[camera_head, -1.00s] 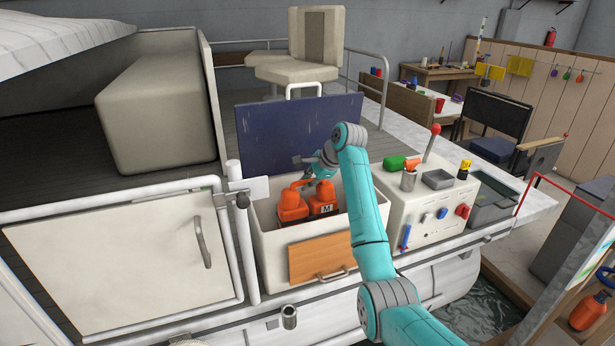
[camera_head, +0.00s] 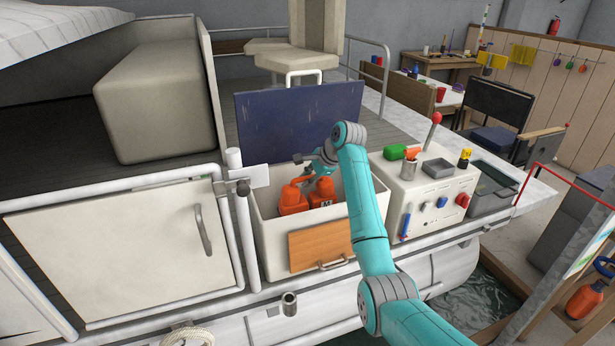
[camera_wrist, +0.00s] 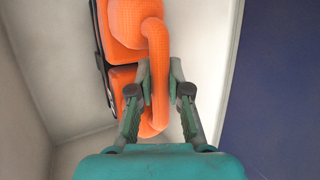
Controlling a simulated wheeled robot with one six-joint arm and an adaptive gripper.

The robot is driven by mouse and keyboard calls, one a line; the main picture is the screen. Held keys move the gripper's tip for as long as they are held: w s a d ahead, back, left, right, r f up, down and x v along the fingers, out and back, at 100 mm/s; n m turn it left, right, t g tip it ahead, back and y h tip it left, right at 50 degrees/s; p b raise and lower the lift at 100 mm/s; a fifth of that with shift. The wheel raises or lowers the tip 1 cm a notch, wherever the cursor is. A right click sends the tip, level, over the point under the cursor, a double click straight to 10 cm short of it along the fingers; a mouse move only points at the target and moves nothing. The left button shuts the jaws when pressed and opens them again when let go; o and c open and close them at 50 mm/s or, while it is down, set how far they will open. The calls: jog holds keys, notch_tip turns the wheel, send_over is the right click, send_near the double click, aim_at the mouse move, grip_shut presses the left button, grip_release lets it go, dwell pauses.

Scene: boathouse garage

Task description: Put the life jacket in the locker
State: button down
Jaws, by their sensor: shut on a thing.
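The orange life jacket (camera_head: 294,199) is inside the white open-topped locker (camera_head: 268,238), below the locker's upper rim. Its dark blue lid (camera_head: 298,128) stands raised behind it. My gripper (camera_head: 315,180) reaches down into the locker from above and is partly hidden by my arm. In the wrist view, my gripper (camera_wrist: 158,97) is shut on an orange strap or collar of the life jacket (camera_wrist: 122,75). Pale locker walls (camera_wrist: 30,100) surround the jacket there, and the blue lid lies at the right (camera_wrist: 275,80).
A console (camera_head: 412,205) with a red-knobbed lever, a green item and a grey tray stands right of the locker. A grey bin (camera_head: 492,190) is beyond it. A white cabinet door (camera_head: 120,255) is at left.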

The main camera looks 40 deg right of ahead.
jog(key=shift+f, duration=0.35)
dwell(0.5)
jog(key=c, duration=1)
grip_release()
jog(key=shift+c, duration=0.2)
jog(key=c, duration=0.4)
jog(key=shift+r, duration=0.1)
jog(key=v, duration=1.4)
jog(key=shift+s+r, duration=0.25)
jog(key=shift+s, duration=0.05)
dwell(0.4)
dwell(0.5)
